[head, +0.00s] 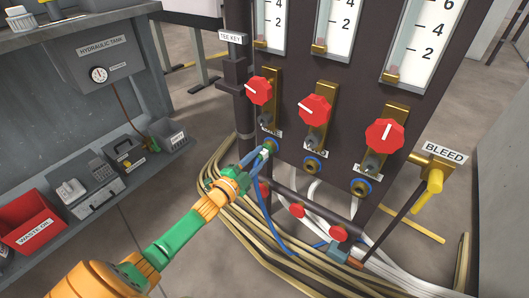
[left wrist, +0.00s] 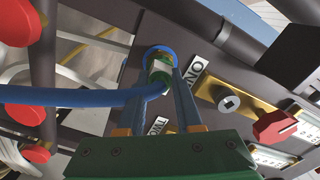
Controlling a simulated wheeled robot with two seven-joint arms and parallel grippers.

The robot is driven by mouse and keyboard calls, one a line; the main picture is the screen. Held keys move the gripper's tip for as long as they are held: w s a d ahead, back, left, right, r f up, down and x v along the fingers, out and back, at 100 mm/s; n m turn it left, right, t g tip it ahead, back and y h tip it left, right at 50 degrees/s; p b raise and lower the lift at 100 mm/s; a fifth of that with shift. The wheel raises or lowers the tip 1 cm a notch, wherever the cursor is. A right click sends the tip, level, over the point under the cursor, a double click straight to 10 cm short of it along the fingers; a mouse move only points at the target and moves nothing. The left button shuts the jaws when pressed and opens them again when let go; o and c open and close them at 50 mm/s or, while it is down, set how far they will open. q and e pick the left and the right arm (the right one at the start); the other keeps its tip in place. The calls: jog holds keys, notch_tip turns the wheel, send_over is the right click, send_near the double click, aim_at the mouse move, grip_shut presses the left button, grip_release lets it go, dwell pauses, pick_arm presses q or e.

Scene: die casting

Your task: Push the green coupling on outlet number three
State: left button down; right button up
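The green coupling (left wrist: 158,74), with a blue hose (left wrist: 85,97) leaving it, sits between the fingertips of my left gripper (left wrist: 157,88). My left gripper (head: 265,151) reaches the leftmost blue-ringed outlet (head: 271,143) on the dark panel. In the left wrist view the coupling's far end meets the blue ring (left wrist: 160,50); I cannot tell how deep it sits. The other outlets, middle (head: 313,165) and right (head: 361,187), look free. The small outlet labels are too blurred to read surely in the head view. My right gripper is not in view.
Red knobs (head: 315,108) and gauge tubes stand above the outlets. A yellow BLEED valve (head: 434,182) is at the right. Tan hoses (head: 232,215) and a dark rail run below. A grey bench with a red bin (head: 28,223) stands at the left.

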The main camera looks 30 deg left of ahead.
aim_at(258, 159)
pick_arm(q)
jog(key=shift+s+p, duration=0.6)
jog(key=shift+s, duration=0.15)
jog(key=shift+s, duration=0.3)
jog(key=shift+s+a+p, duration=0.15)
jog(key=shift+s+p, duration=0.6)
jog(key=shift+s, duration=0.25)
